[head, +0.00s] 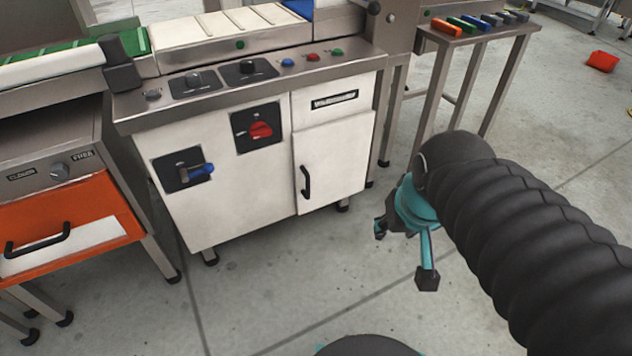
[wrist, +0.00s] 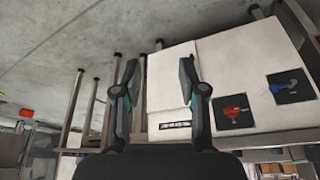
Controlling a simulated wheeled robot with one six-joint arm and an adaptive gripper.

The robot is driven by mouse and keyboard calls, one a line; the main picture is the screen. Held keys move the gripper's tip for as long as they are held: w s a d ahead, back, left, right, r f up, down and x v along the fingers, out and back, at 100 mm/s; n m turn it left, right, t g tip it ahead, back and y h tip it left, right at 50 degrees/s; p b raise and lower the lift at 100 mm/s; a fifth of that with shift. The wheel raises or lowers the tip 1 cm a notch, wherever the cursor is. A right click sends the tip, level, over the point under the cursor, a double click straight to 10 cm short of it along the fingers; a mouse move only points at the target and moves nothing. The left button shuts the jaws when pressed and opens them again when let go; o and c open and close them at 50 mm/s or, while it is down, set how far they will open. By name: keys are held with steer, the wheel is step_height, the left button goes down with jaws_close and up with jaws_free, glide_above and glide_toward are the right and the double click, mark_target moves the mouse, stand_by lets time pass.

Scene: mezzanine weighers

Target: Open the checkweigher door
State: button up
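The checkweigher (head: 235,180) is a white cabinet with a steel top panel. Its door (head: 345,160) is the white panel at the lower right, and it looks closed. A black vertical handle (head: 305,182) sits near the door's left edge. My gripper (head: 403,257) is to the right of the door, out in front of it and apart from it, with its fingers spread and empty. In the wrist view the picture is upside down; my gripper (wrist: 156,78) is open there, and the door (wrist: 168,80) shows between and behind its fingers. The handle is hidden there.
A red rotary switch (head: 260,130) and a blue-handled switch (head: 197,172) are on the cabinet front, left of the door. An orange drawer (head: 65,232) stands at the left. A narrow table (head: 470,33) with coloured blocks stands at the back right. The floor before the door is clear.

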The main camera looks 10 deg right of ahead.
steer(key=w+a+f+m+g+y+b, duration=0.15)
steer(key=w+f+m+y, duration=0.3)
steer(key=f, duration=0.55)
steer(key=w+a+f+m+g+y+b, duration=0.1)
steer(key=w+f+m+g+y+b, duration=0.15)
steer(key=w+f+m, duration=0.55)
steer(key=w+a+f+m+g+y+b, duration=0.1)
steer(key=w+f+y+b, duration=0.3)
steer(key=f, duration=0.8)
steer(key=w+f+m+t+y+p, duration=0.1)
steer(key=w+f+m+t+y, duration=0.35)
steer(key=w+m, duration=0.3)
steer(key=w+d+r+m+t, duration=0.3)
steer(key=w+r+t, duration=0.35)
steer(key=w, duration=0.25)
glide_above(308, 197)
steer(key=shift+w+f+h+b, duration=0.25)
steer(key=shift+w+f+b, duration=0.2)
steer(key=shift+f, duration=0.1)
steer(key=shift+d, duration=0.1)
jaws_close()
